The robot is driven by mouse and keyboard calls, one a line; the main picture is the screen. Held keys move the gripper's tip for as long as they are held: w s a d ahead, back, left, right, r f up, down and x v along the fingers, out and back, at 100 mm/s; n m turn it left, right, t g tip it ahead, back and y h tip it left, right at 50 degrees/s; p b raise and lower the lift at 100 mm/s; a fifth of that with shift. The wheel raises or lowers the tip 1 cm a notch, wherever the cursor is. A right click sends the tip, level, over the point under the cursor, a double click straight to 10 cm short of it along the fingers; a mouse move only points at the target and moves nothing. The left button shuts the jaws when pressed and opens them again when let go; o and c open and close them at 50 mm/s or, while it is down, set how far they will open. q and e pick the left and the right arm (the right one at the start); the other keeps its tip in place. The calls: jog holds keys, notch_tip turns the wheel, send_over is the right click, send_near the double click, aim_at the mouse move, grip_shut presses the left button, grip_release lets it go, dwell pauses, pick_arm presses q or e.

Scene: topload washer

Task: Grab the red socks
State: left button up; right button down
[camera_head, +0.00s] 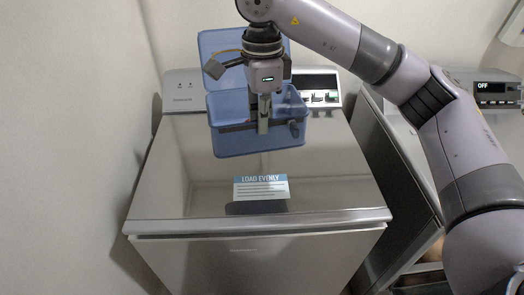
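I see no red socks in this view. My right gripper (264,126) points down at the front of an open blue box (235,143) above the closed washer lid (190,160). Its narrow fingers overlap the dark handle (233,127) along the box's front. I cannot tell whether they are closed on the handle or just in front of it. My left gripper is not in view.
A washer control panel (318,88) is behind the box. A second machine with a panel reading OFF (492,87) stands at the right, partly hidden by my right arm. A wall is close on the left. The front of the washer lid, around a "LOAD EVENLY" label (261,188), is clear.

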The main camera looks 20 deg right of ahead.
notch_tip(320, 180, up, 2)
jog(key=shift+s+r, duration=0.1)
jog(key=shift+r, duration=0.05)
jog(key=s+d+f+n, duration=0.1)
jog(key=s+f+n, duration=0.3)
jog(key=f+n, duration=0.3)
jog(key=s+d+f+n, duration=0.2)
jog(key=s+f+n, duration=0.2)
jog(key=n, duration=0.8)
notch_tip(320, 180, down, 3)
jog(key=shift+s+r, duration=0.15)
jog(key=shift+s, duration=0.05)
